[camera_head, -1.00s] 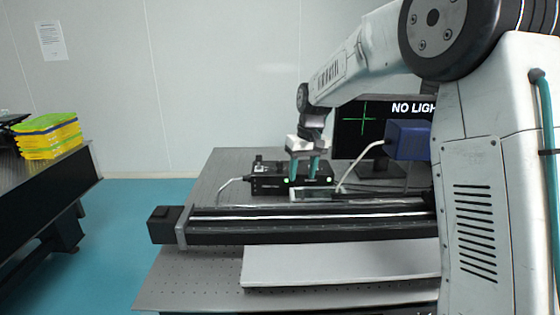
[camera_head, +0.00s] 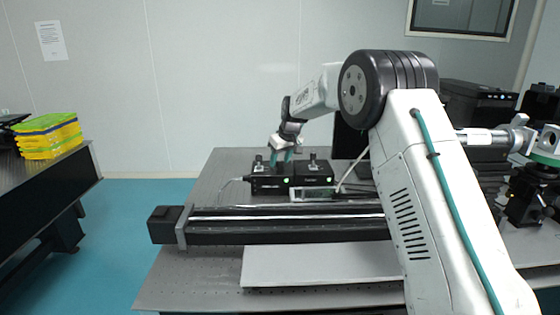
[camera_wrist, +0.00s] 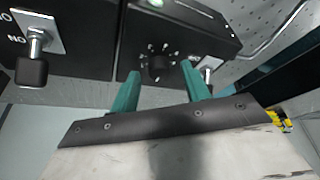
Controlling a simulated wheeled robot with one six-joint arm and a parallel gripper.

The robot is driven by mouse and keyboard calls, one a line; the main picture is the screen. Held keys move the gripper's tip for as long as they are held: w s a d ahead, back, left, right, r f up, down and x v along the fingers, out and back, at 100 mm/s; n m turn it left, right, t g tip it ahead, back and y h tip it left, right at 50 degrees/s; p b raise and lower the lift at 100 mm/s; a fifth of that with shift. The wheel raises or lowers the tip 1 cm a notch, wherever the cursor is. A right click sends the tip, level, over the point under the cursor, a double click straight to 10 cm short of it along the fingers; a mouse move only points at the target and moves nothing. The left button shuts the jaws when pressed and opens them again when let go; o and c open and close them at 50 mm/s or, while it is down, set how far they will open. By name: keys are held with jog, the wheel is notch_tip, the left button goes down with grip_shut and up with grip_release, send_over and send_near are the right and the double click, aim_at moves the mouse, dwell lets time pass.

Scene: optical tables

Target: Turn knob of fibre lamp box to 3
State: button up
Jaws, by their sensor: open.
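The fibre lamp box appears to be the left of two black boxes, the box (camera_head: 268,186) on the optical table. In the wrist view, the black box (camera_wrist: 195,25) has a round dark knob (camera_wrist: 158,68) ringed by pale marks; the setting is too small to read. My gripper (camera_wrist: 160,67) is open, its teal fingers on either side of the knob in the picture. Contact with the knob cannot be told.
A second black box (camera_head: 313,178) stands close on the right; a metal toggle switch (camera_wrist: 36,40) shows in the wrist view. A long black rail (camera_head: 290,228) crosses the table in front. A pale cable (camera_head: 355,166) runs at the right. A monitor (camera_head: 350,140) stands behind.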

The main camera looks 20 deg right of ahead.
jog(key=shift+w+f, duration=0.15)
jog(key=shift+f, duration=0.2)
jog(key=c, duration=1)
jog(key=shift+m, duration=0.3)
